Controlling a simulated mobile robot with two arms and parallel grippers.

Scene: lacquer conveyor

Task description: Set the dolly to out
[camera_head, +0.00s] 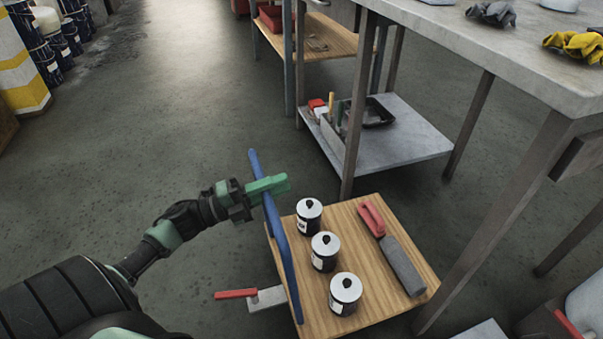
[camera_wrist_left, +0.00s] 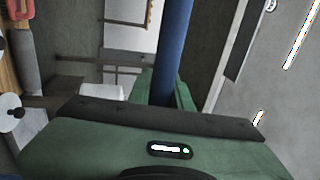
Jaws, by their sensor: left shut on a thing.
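The dolly is a low cart with a wooden deck (camera_head: 375,285) and a blue push handle (camera_head: 278,240) rising at its left side. My left gripper (camera_head: 268,186) has its green fingers shut around the upper part of the blue handle. In the left wrist view the blue handle (camera_wrist_left: 172,50) runs up from between the green fingers. A red-ended lever (camera_head: 237,294) on a grey bracket sticks out at the deck's left edge. The dolly's wheels are hidden. My right gripper is in neither view.
Several things ride on the deck: three dark cans with white lids (camera_head: 324,251) and a red-handled grey tool (camera_head: 393,249). A steel table (camera_head: 500,55) with a lower shelf (camera_head: 405,145) stands close behind and right. The floor (camera_head: 150,150) to the left is clear.

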